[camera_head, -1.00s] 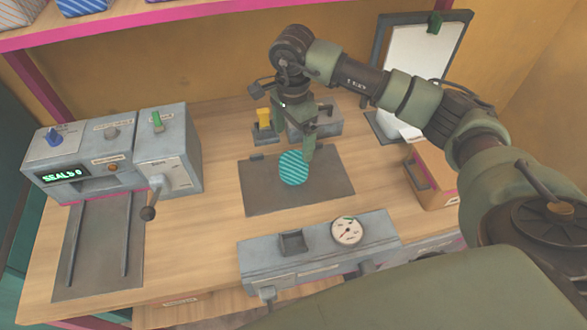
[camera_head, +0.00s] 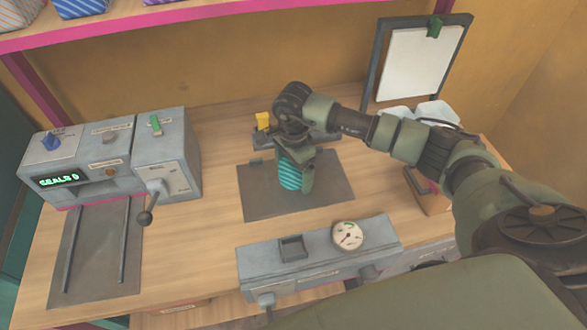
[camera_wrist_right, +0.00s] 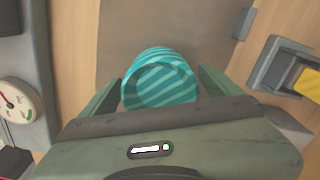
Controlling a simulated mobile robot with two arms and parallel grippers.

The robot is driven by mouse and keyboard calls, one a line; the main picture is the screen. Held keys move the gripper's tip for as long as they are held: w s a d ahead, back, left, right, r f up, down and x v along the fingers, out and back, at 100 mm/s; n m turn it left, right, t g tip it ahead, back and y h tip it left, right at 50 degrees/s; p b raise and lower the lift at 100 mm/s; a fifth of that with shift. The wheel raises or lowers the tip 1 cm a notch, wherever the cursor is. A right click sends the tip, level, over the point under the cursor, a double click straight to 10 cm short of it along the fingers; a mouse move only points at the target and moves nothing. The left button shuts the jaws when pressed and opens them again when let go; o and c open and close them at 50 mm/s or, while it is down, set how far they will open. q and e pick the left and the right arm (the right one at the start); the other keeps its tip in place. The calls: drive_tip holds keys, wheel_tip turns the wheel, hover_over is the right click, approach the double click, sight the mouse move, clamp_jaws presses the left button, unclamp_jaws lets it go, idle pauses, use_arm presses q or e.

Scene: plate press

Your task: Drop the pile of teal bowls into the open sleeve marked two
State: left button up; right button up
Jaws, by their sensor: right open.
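The pile of teal bowls (camera_head: 290,178), striped in lighter teal, stands on the dark grey mat (camera_head: 262,205) in the middle of the bench. My right gripper (camera_head: 296,172) points down over it and partly hides it. In the right wrist view the pile (camera_wrist_right: 160,82) sits between the two open fingers of my right gripper (camera_wrist_right: 160,95), with its round rim towards the camera. I cannot tell whether the fingers touch it. I cannot make out any sleeve marked two. My left gripper is not in view.
A grey sealing machine (camera_head: 120,160) with a lever stands at left. A grey box with a gauge (camera_head: 348,235) is at the front. A yellow-handled piece (camera_head: 263,120) stands behind the mat. A framed white board (camera_head: 415,65) and pale containers (camera_head: 435,112) are at back right.

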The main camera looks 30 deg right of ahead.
drive_tip(key=shift+f, duration=0.25)
drive_tip(key=c, duration=1.4)
drive_tip(key=shift+c, duration=0.9)
drive_tip(key=shift+r, duration=0.15)
